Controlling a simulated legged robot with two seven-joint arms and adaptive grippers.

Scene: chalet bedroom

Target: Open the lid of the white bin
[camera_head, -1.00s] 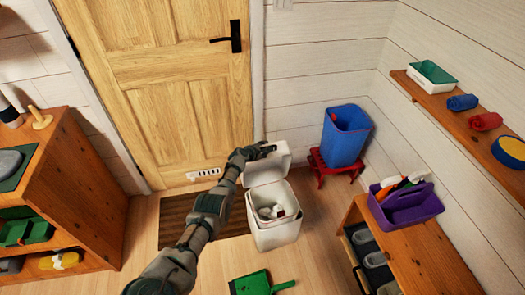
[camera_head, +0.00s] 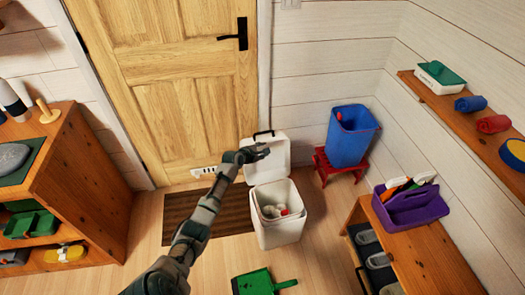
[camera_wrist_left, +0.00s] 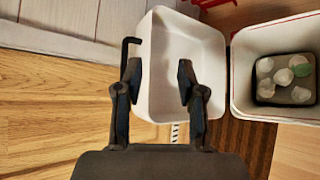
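The white bin (camera_head: 278,232) stands on the floor in front of the door, with crumpled pale items and a bit of red inside. Its white lid (camera_head: 277,148) is raised on the far side, with its hollow inner face showing and a black handle at its top edge. My left gripper (camera_head: 256,153) is in front of the lid's left part. In the left wrist view my left gripper (camera_wrist_left: 159,80) is open, its fingers apart in front of the lid's inner face (camera_wrist_left: 186,40) with nothing between them. The bin (camera_wrist_left: 240,80) is at the right there. My right gripper is not in view.
A blue bin (camera_head: 348,140) on a red stool (camera_head: 325,166) stands right of the white bin. A green dustpan (camera_head: 256,284) lies in front. A wooden bench (camera_head: 420,250) with a purple caddy (camera_head: 415,207) is at the right, a wooden shelf unit (camera_head: 85,185) at the left. A brown mat (camera_head: 180,212) lies by the door.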

